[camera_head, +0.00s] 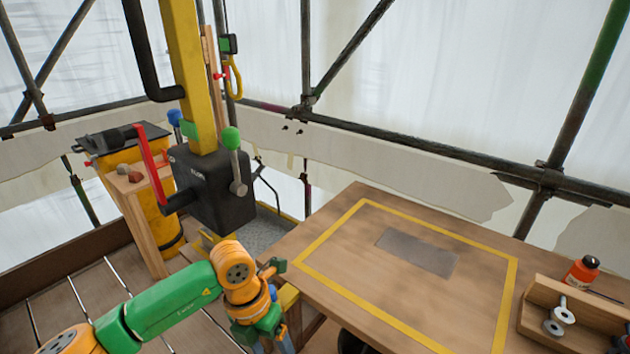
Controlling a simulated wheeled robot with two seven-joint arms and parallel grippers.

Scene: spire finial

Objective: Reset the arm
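My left arm comes in from the lower left, with green and orange links. It bends at an orange joint and turns down beside the bench's near left corner. The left gripper (266,325) is at the lower end of this arm, near the bottom edge of the picture. Its fingers are not clear enough to show whether it is open or shut, and I see nothing held in it. My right arm and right gripper are not in view.
The wooden bench (340,235) has a yellow outlined area and a grey plate (418,252). A wooden rack (585,318) with metal parts and an orange bottle (581,271) stand at right. A black lever box (212,190) on a yellow post (185,60) stands behind my arm.

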